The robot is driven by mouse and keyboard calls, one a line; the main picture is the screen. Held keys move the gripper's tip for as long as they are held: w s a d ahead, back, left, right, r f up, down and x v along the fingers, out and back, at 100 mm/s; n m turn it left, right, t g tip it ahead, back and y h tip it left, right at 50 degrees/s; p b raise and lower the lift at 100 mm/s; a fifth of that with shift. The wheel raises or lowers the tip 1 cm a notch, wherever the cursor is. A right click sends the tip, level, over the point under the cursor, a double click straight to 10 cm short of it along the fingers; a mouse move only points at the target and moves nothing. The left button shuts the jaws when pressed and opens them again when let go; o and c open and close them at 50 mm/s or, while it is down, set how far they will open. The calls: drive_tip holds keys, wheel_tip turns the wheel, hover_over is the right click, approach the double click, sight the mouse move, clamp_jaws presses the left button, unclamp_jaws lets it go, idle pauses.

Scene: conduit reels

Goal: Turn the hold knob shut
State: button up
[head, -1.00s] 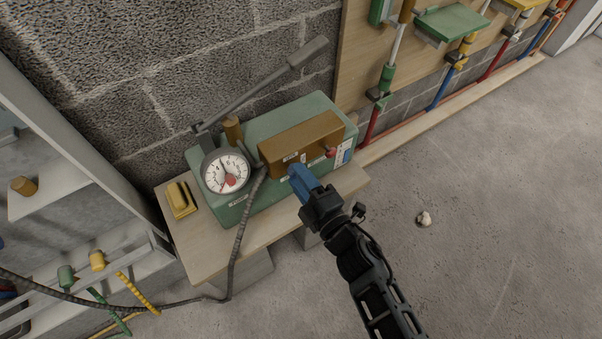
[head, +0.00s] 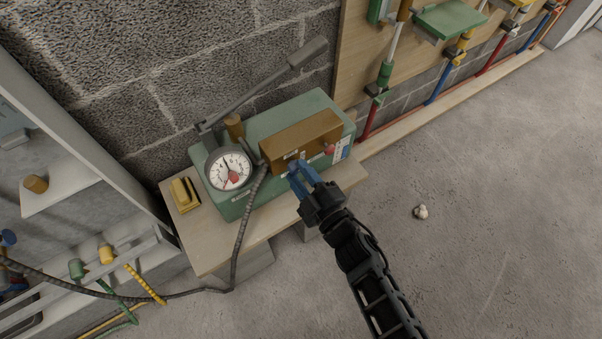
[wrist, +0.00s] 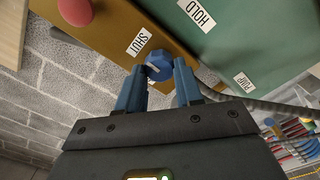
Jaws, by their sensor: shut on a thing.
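The hold knob (wrist: 159,63) is a small blue faceted knob on the front of the brown block (wrist: 140,14). Labels reading SHUT and HOLD sit beside it in the wrist view. My gripper (wrist: 157,78), with blue fingers, is shut on the knob, one finger on each side. In the head view my gripper (head: 297,170) reaches the front of the brown block (head: 300,143) from the lower right, and its fingers mostly hide the knob. The block is mounted on a green pump unit (head: 235,207) with a round white gauge (head: 230,171).
A red ball knob (head: 328,148) sits on the block's right end. A grey lever (head: 252,94) rises behind the gauge. A dark hose (head: 238,243) hangs off the bench (head: 215,250) front. A yellow item (head: 185,194) lies at left. The floor at right is mostly clear.

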drive_tip(key=shift+f, duration=0.1)
drive_tip(key=o, duration=1)
drive_tip(key=shift+o, duration=0.2)
drive_tip(key=v, duration=0.7)
drive_tip(key=shift+s+d+p, duration=0.25)
drive_tip(key=shift+s+p, duration=0.05)
drive_tip(key=shift+s, duration=0.05)
